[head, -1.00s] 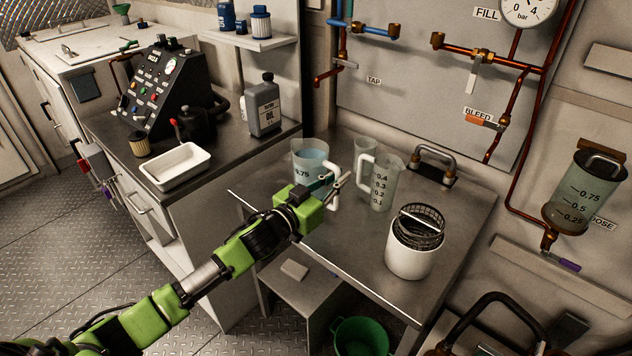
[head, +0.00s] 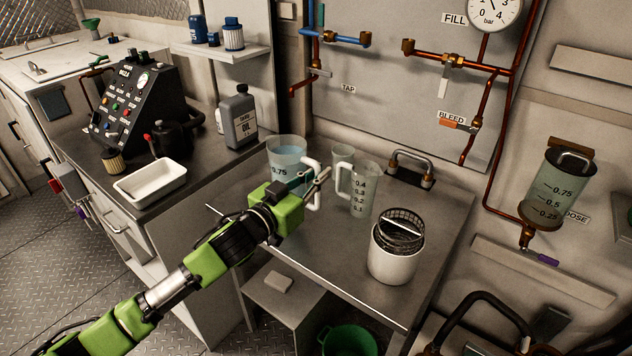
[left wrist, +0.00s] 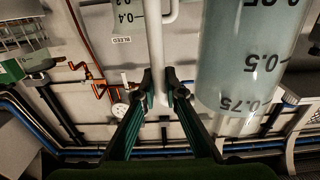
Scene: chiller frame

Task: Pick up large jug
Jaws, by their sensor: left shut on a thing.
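The large jug (head: 285,150) is a clear measuring jug marked 0.75, with bluish liquid inside and a white handle (head: 312,196). It is upright at the back left of the metal worktop; my arm hides its lower part, so I cannot tell if its base touches the top. My left gripper (head: 316,180) is shut on the handle. In the left wrist view the fingers (left wrist: 160,88) close around the white handle (left wrist: 154,45), with the jug body (left wrist: 248,55) to the right. My right gripper is not in view.
A white pot (head: 393,262) with a mesh basket is near the front. An oil bottle (head: 238,120) and white tray (head: 150,182) are on the left counter.

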